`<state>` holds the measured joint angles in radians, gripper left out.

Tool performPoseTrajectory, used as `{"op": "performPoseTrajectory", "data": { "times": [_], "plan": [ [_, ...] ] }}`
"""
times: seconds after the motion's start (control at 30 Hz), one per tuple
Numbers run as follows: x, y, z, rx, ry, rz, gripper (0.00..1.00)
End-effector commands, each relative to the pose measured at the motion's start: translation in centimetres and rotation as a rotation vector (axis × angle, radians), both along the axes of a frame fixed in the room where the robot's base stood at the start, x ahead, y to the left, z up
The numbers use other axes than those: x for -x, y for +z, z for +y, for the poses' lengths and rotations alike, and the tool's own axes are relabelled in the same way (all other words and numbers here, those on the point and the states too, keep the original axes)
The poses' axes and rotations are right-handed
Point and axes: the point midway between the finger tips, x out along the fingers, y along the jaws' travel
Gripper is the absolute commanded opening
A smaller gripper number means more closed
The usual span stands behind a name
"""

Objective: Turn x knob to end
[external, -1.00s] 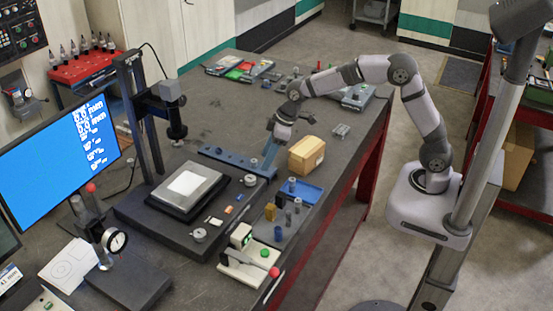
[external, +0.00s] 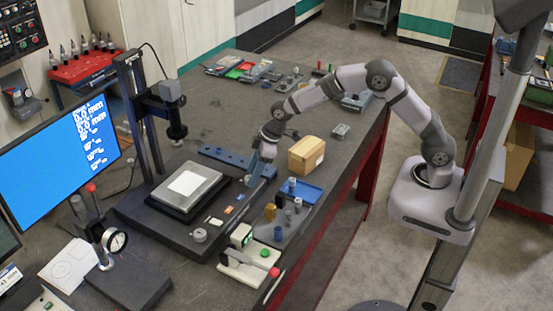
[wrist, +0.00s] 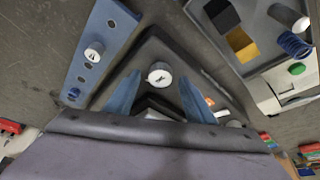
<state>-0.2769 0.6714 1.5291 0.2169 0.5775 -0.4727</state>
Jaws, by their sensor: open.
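A silver round knob (wrist: 160,75) sits at the corner of the dark stage base (external: 165,228). In the wrist view it lies between the tips of my open blue gripper fingers (wrist: 160,80), with a gap visible on both sides. In the external view my gripper (external: 256,176) points down at that corner and hides this knob. I cannot tell how high the fingertips are above it. A second silver knob (external: 199,235) is on the front side of the base. I cannot read which knob is the x one.
A blue rail (external: 225,158) lies behind the base. A camera column (external: 140,120) rises on the left.

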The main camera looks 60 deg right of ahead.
Motion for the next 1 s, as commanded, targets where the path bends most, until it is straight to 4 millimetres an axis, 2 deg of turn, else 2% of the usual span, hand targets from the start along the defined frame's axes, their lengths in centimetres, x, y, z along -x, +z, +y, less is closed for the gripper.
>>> {"op": "performPoseTrajectory", "data": {
  "times": [0.2, 0.47, 0.63, 0.67, 1.0],
  "plan": [
    [-0.34, -0.91, 0.25, 0.0, 0.001, -0.001, 0.49],
    [-0.36, -1.04, 0.27, -0.001, 0.0, -0.001, 0.49],
    [-0.36, -1.02, 0.26, -0.001, 0.0, -0.001, 0.11],
    [-0.35, -1.02, 0.25, -0.001, 0.0, -0.001, 0.08],
    [-0.3, -0.99, 0.31, -0.001, -0.03, -0.001, 0.08]
  ]
}}
